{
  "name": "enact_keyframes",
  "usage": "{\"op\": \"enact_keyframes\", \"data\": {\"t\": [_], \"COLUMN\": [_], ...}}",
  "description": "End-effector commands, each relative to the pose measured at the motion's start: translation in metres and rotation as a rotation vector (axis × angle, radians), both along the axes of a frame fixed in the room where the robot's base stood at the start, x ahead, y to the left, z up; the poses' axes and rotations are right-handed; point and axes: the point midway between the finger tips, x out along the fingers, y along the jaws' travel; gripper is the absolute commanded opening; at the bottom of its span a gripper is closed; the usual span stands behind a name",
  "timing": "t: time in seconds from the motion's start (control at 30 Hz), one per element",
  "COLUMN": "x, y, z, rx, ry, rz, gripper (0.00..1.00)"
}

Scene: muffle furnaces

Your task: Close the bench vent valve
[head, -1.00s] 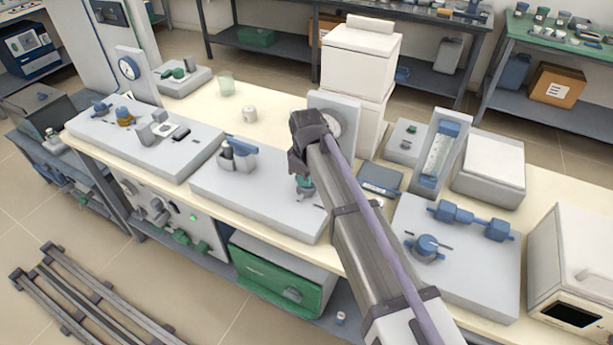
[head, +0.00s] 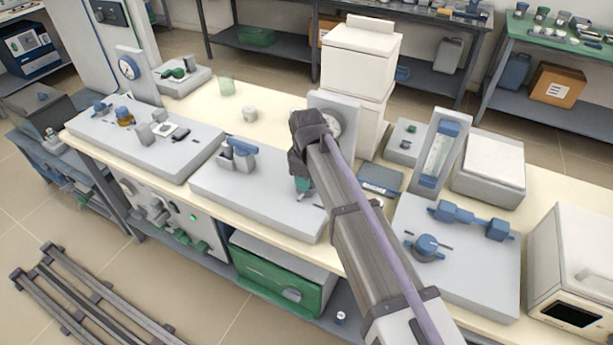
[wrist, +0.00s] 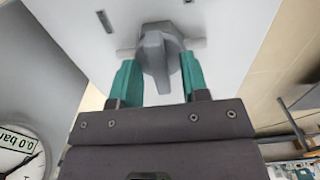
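A grey valve with a lobed handle (wrist: 158,55) on a pale panel (wrist: 225,75) fills the upper middle of the wrist view. The handle points down the picture, across a short light pipe. My gripper (wrist: 160,78) has teal fingers on either side of the handle. A gap shows beside the handle's lower end; firm contact cannot be made out. In the head view my gripper (head: 303,185) is low over the middle bench panel (head: 262,205), and my arm hides the valve. A round gauge (wrist: 20,150) reads 0.0 bar in the wrist view.
A gauge plate (head: 347,108) and white stacked boxes (head: 358,65) stand behind my wrist. A blue lever fitting (head: 238,152) is left of my gripper. A panel with blue valves (head: 455,255) lies to the right. The bench (head: 205,105) is fairly clear at back left.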

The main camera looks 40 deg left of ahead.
Motion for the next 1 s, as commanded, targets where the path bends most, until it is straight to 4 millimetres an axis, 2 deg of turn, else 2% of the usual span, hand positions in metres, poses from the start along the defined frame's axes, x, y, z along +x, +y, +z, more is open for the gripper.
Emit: {"op": "enact_keyframes", "data": {"t": [0.17,0.27,0.37,0.6,0.7,0.8,1.0], "x": [0.000,0.000,0.000,0.000,0.000,0.000,0.000], "y": [0.000,0.000,0.000,0.000,0.000,0.000,0.000], "z": [0.001,0.009,0.025,0.086,0.104,0.111,0.108], "rx": [0.000,0.000,0.000,0.000,0.000,0.000,0.000], "ry": [0.000,0.000,0.000,0.000,0.000,0.000,0.000], "rz": [0.000,0.000,-0.001,0.000,0.000,0.000,0.000], "gripper": [0.41,0.41,0.41,0.41,0.41,0.41,0.41]}}
